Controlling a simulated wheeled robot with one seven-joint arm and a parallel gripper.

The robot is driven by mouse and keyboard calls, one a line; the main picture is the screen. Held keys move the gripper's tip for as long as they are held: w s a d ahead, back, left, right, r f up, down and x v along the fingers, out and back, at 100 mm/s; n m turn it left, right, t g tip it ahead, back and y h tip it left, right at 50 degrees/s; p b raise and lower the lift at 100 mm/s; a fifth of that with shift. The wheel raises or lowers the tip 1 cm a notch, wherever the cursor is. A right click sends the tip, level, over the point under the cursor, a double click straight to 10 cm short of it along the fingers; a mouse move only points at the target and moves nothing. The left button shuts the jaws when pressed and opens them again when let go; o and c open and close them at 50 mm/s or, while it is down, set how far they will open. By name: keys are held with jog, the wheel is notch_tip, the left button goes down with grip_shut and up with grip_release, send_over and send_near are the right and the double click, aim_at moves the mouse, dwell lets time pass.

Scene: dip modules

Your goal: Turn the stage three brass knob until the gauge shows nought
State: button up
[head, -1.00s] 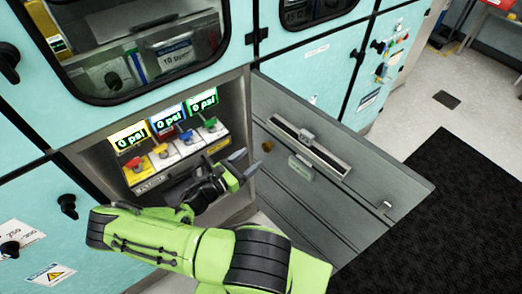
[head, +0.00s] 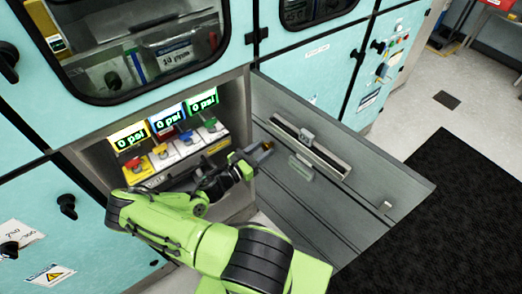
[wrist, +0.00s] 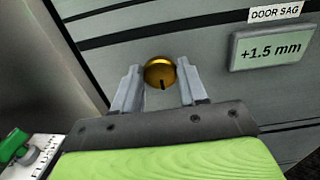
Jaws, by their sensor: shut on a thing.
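A round brass knob (wrist: 159,72) sits on the inner face of the open grey door; its dark mark points down. My gripper (wrist: 161,80) has its two fingers on either side of this knob, shut on it. In the head view the knob (head: 267,146) shows just past the fingertips. A gauge (wrist: 275,50) right of the knob reads "+1.5 mm", under a label "DOOR SAG". The gauge also shows in the head view (head: 301,167), too small to read. No "stage three" label is legible.
Inside the open compartment, three displays (head: 167,117) stand above several coloured valve handles (head: 186,138); the yellow one reads "0 psi". The open door (head: 350,205) juts out to the right. A black mat (head: 440,215) lies on the floor beyond.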

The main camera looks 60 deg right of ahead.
jog(key=shift+m, duration=0.4)
jog(key=m, duration=0.4)
jog(key=shift+m+b, duration=0.35)
jog(key=shift+m, duration=0.05)
jog(key=m, duration=0.3)
jog(key=m+b, duration=0.1)
jog(key=m, duration=0.2)
jog(key=shift+s+a+f, duration=0.1)
jog(key=shift+s+f, duration=0.05)
jog(key=shift+f, duration=0.05)
jog(key=m+b, duration=0.2)
jog(key=m, duration=0.4)
jog(key=shift+f+m+b, duration=0.15)
jog(key=shift+m+b, duration=0.25)
jog(key=m+b, duration=0.3)
jog(key=m, duration=0.2)
jog(key=shift+m, duration=0.3)
jog(key=o, duration=1)
